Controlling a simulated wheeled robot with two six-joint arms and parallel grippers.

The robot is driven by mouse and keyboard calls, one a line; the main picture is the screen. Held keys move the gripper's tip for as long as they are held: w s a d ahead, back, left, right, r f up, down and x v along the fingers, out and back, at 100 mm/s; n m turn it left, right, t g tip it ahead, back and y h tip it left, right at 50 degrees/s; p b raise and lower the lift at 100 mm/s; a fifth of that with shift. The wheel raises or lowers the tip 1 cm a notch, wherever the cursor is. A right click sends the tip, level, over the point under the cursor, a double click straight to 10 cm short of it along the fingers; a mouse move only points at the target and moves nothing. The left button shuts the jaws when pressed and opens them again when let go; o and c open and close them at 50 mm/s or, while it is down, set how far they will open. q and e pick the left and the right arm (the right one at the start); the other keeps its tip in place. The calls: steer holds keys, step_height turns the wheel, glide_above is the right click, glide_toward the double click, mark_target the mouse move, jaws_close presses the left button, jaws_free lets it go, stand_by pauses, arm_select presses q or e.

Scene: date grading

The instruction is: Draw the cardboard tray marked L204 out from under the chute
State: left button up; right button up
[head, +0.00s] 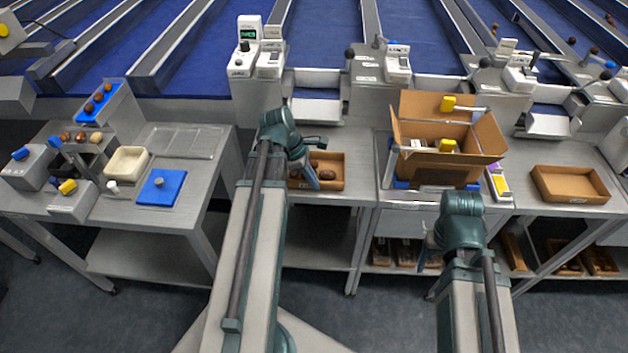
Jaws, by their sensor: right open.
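A shallow cardboard tray (335,184) holding a few dark dates sits on the grey bench below a white chute (316,107). I cannot read a mark on it. My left gripper (313,160) is at the tray's left side, with the wrist covering its left part. Whether its fingers touch the tray or have closed on its wall is unclear. Another cardboard tray (570,186), seemingly empty, lies on the right bench; its small label is too small to read. My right gripper (427,252) is open and empty, low in front of the middle bench.
An open cardboard box (437,167) with yellow-handled items stands right of the dates' tray. The left bench holds a blue mat (162,187), a cream dish (127,163) and grey fixtures. More trays lie on the lower shelves. Bench room is clear around the right tray.

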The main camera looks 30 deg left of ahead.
arm_select(q)
steer(key=o, duration=0.5)
steer(key=shift+p+v, duration=6.4)
steer(key=shift+v, duration=0.55)
steer(key=shift+f, duration=0.1)
steer(key=s+d+m+y, duration=0.1)
steer(key=d+m, duration=0.8)
steer(key=d, duration=0.1)
steer(key=s+d+f+m+g+y, duration=0.1)
steer(key=s+d+m+y, duration=0.1)
steer(key=d+m, duration=0.7)
steer(key=s+d+f+m+g+y+b, duration=0.1)
steer(key=d+m+y, duration=0.1)
steer(key=d+m, duration=0.7)
steer(key=shift+s+d+f, duration=0.1)
steer(key=shift+s+d, duration=0.05)
steer(key=shift+d, duration=0.35)
steer(key=shift+s+d+f, duration=0.15)
steer(key=shift+d, duration=0.35)
